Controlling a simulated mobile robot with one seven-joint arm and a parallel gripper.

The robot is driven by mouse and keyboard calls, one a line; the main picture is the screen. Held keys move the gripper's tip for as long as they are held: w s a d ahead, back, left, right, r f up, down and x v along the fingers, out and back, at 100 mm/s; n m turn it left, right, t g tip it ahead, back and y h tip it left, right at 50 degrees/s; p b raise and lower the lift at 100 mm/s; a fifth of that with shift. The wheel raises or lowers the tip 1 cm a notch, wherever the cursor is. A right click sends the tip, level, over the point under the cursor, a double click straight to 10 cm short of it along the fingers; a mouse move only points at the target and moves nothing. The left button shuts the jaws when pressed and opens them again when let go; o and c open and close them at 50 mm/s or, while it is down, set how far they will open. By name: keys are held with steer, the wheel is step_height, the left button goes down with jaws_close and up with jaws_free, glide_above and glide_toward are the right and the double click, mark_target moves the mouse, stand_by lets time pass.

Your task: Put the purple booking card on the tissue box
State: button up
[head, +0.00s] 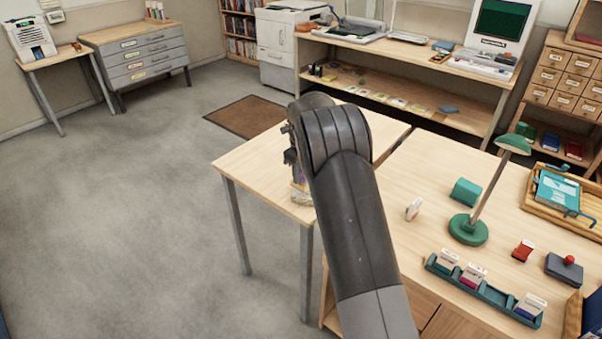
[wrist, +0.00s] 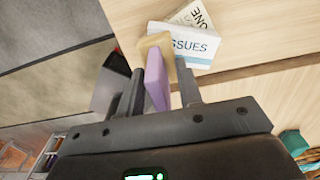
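The purple booking card (wrist: 157,82) is between the two fingers of my gripper (wrist: 160,85) in the wrist view. It looks like a thick block with a purple side and a tan part at its far end. The fingers flank it closely, and my gripper appears shut on it. In the head view a bit of purple (head: 298,173) shows beside my arm, above a pale item at the near table's edge. My arm hides most of the gripper there.
The pale wooden table (head: 250,160) ends close to the left, with grey floor beyond. To the right, the desk holds a green lamp (head: 468,229), a card tray (head: 490,292), a white-and-orange item (head: 413,209) and a wooden tray (head: 548,207).

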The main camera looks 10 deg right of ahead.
step_height(320, 180, up, 12)
steer(key=shift+f, duration=0.1)
steer(key=s+d+r+n+t, duration=0.1)
steer(key=s+d+r+n, duration=0.2)
steer(key=s+r+n, duration=0.55)
steer(key=s+d+r+n+t, duration=0.2)
steer(key=s+d+r+n, duration=0.3)
steer(key=s, duration=0.7)
steer(key=s+f+n+t, duration=0.1)
steer(key=s+n, duration=0.5)
steer(key=s, duration=0.6)
steer(key=s+f+n+t, duration=0.1)
steer(key=s+f+n, duration=0.3)
steer(key=s+n, duration=0.3)
steer(key=s+a, duration=0.1)
steer(key=s, duration=0.4)
steer(key=shift+s+t, duration=0.15)
steer(key=shift+t, duration=0.15)
